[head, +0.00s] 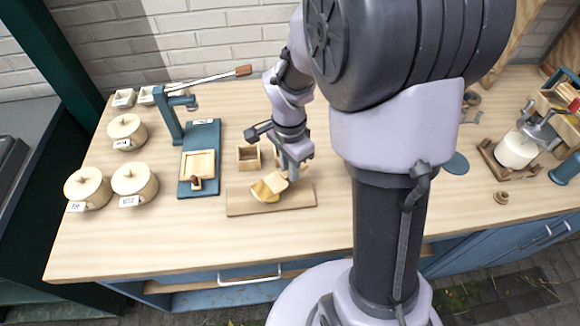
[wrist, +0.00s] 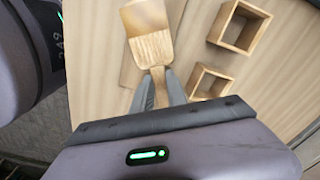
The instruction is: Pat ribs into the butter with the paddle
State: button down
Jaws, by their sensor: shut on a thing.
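My gripper (head: 294,172) is over the right part of a flat wooden board (head: 300,199). In the wrist view my gripper (wrist: 162,88) is shut on the narrow end of the wooden paddle (wrist: 152,48), whose broad face shows fine parallel ribs. A pale yellow block, seemingly the butter (head: 264,191), is on the board by the paddle's broad end. In the wrist view a smooth, pale piece adjoins the paddle's far edge; I cannot tell whether it is the butter. Whether paddle and butter touch is unclear, and no ribs on the butter can be made out.
An open wooden box (head: 249,158) stands behind the board; two such boxes show in the wrist view (wrist: 239,26). A blue lever press (head: 203,150) stands to the left, with lidded wooden pots (head: 134,180) beyond. Bare table lies in front of the board.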

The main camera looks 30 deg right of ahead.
dwell(0.3)
notch_tip(320, 180, up, 7)
jog(key=p, duration=0.5)
jog(key=shift+r+p, duration=0.1)
jog(key=shift+p, duration=0.25)
